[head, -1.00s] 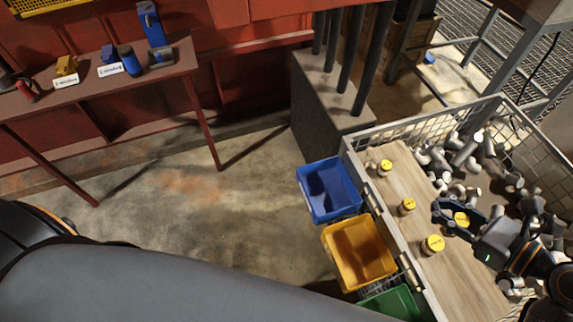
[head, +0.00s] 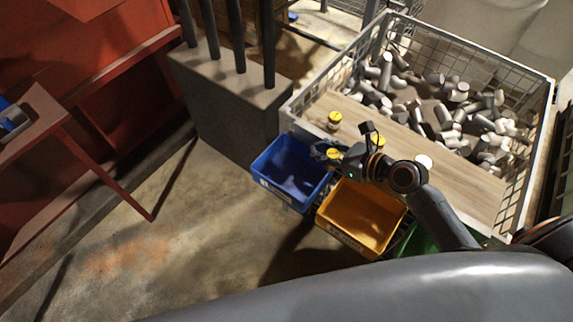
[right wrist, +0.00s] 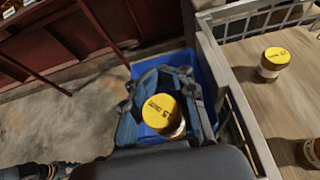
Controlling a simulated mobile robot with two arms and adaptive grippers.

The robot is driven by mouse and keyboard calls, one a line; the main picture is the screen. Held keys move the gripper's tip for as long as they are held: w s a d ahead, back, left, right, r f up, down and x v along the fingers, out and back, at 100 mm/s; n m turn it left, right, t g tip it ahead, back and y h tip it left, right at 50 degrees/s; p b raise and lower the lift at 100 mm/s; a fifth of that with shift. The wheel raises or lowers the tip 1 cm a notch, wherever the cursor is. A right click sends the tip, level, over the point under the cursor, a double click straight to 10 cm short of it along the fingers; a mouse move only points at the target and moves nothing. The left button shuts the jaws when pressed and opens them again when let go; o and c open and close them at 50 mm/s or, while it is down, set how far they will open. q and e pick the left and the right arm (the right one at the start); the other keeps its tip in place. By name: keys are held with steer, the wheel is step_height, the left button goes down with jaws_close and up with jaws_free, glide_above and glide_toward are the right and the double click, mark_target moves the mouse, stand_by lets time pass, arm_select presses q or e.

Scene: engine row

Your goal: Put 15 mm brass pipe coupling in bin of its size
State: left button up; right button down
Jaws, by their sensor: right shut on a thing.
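My right gripper (head: 333,153) is shut on a yellow-capped brass coupling (right wrist: 160,115), which also shows in the head view (head: 332,154). The cap carries dark print that is upside down in the right wrist view and hard to read. The gripper holds the coupling above the right part of the blue bin (head: 275,178), whose blue wall also shows behind the fingers in the right wrist view (right wrist: 205,78). The yellow bin (head: 350,232) stands beside it, and a green bin (head: 418,243) is partly hidden by my right arm. My left gripper is not in view.
On the wooden board (head: 455,178) stand a yellow-capped coupling (head: 334,119), another (head: 378,141) and a pale-topped piece (head: 423,161). The mesh crate (head: 553,100) behind holds many grey fittings. A dark block with upright bars (head: 225,110) stands left. The floor left is clear.

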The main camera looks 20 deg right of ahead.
steer(key=w+a+f+b, duration=0.1)
steer(key=w+a+f, duration=0.1)
steer(key=f, duration=0.1)
steer(key=w+a+f+b, duration=0.1)
steer(key=w+a+f, duration=0.2)
steer(key=f, duration=0.1)
steer(key=w+a+f+b, duration=0.1)
steer(key=w+a+f, duration=0.1)
steer(key=f, duration=0.2)
steer(key=shift+w+a+f+b, duration=0.15)
steer(key=shift+w+b, duration=0.05)
steer(key=shift+b, duration=0.2)
steer(key=shift+f, duration=0.1)
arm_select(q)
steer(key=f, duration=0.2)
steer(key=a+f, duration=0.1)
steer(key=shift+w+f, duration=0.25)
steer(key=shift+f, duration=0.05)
